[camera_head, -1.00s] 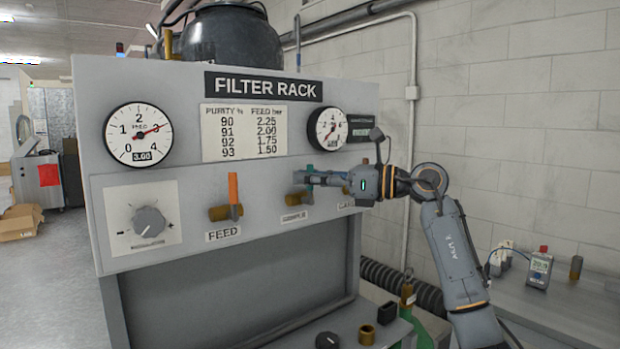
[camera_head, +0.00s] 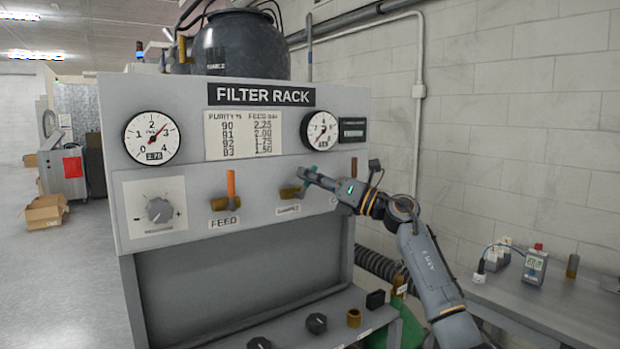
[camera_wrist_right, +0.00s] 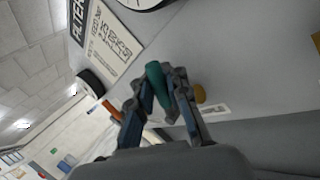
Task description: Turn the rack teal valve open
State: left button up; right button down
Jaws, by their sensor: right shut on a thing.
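The filter rack (camera_head: 265,200) is a grey panel with gauges and valves. The teal valve handle (camera_head: 309,171) is in the middle of the valve row, above a label and on a brass body (camera_head: 290,192). My right gripper (camera_head: 307,174) is at this handle, its arm coming from the right. In the right wrist view the teal handle (camera_wrist_right: 157,82) sits between the two fingers of the gripper (camera_wrist_right: 160,85), which is shut on it. The handle looks tilted in the head view, and the fingers hide part of it. My left gripper is not in view.
Left of the teal valve is an orange-handled valve (camera_head: 230,185) on the feed line. A regulator knob (camera_head: 158,210) and two gauges (camera_head: 152,138) are on the panel. Small parts, including a black knob (camera_head: 316,323), lie on the lower shelf. A bench (camera_head: 530,305) stands at the right.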

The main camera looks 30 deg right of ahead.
jog(key=shift+d+f+m, duration=0.15)
jog(key=shift+f+m, duration=0.45)
jog(key=shift+f, duration=0.05)
jog(key=m, duration=0.1)
jog(key=m+t, duration=0.1)
jog(key=m+t+h+b, duration=0.1)
jog(key=shift+w+d+f+m, duration=0.1)
jog(key=shift+d+f+m, duration=0.2)
jog(key=shift+d+f, duration=0.1)
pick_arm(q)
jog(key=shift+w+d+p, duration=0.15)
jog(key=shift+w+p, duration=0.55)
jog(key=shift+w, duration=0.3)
pick_arm(e)
jog(key=f+m+t+h, duration=0.1)
jog(key=m+h, duration=0.2)
jog(key=m, duration=0.1)
jog(key=d+f+m+t+h, duration=0.1)
jog(key=m+t+h, duration=0.1)
jog(key=m, duration=0.3)
jog(key=m+t+h, duration=0.1)
jog(key=m+h, duration=0.2)
jog(key=m, duration=0.2)
jog(key=shift+d+f+t+h, duration=0.2)
jog(key=shift+f+t+h, duration=0.2)
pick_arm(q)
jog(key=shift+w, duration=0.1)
